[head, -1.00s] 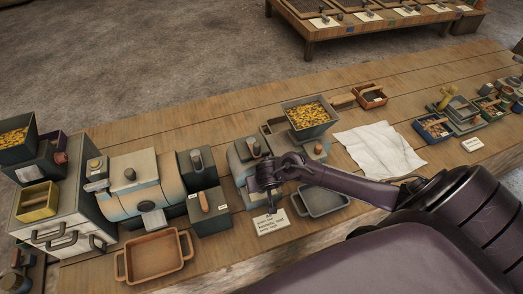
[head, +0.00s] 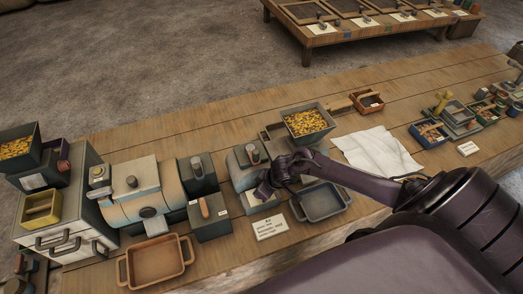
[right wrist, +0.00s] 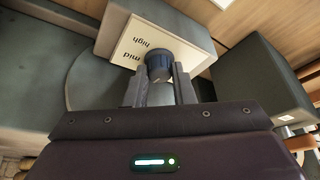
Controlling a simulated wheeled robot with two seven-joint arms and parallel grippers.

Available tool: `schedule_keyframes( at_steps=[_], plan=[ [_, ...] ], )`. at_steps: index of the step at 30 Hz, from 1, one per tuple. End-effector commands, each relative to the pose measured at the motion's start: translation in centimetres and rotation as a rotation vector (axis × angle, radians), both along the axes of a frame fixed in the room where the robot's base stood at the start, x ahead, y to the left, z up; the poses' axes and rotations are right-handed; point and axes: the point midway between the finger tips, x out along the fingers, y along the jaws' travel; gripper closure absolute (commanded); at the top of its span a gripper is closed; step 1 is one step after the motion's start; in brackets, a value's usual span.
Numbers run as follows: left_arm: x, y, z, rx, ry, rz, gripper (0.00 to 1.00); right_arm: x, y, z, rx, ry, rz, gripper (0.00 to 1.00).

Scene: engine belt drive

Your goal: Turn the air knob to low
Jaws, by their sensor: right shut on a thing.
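In the right wrist view the air knob (right wrist: 158,67) is a small dark blue round knob on the face of a grey box (right wrist: 181,28). A pale label plate (right wrist: 140,40) behind it reads "high" and "mid", seen upside down. Any "low" marking is hidden or out of view. My right gripper (right wrist: 160,82) is shut on the knob, one finger at each side. In the head view my right gripper (head: 266,187) is at the front of the grey machine (head: 240,172), and it hides the knob there. My left gripper is not in view.
A blue-grey tray (head: 322,203) sits just right of the gripper, under my right forearm. A dark box with an orange lever (head: 206,210) stands to the left. A hopper of yellow pieces (head: 307,122) stands behind. A white note card (head: 270,228) lies in front.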

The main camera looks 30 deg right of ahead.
Motion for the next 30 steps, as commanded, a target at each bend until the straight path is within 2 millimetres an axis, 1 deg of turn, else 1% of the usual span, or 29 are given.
schedule_keyframes(
  at_steps=[6, 17, 18, 22, 30],
  plan=[
    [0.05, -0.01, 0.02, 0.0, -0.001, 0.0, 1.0, -0.12, -0.07, -0.1, -0.002, 0.004, 0.029, 1.0],
    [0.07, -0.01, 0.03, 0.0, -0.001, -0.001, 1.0, -0.14, -0.07, -0.12, -0.002, 0.005, 0.031, 1.0],
    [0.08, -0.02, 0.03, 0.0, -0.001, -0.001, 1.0, -0.14, -0.08, -0.12, -0.003, 0.004, 0.031, 0.72],
    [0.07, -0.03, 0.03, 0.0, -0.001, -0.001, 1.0, -0.1, -0.06, -0.09, -0.002, 0.003, 0.03, 0.56],
    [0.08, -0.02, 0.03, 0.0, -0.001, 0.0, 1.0, -0.04, -0.05, 0.02, -0.001, 0.002, 0.03, 0.56]
  ],
)
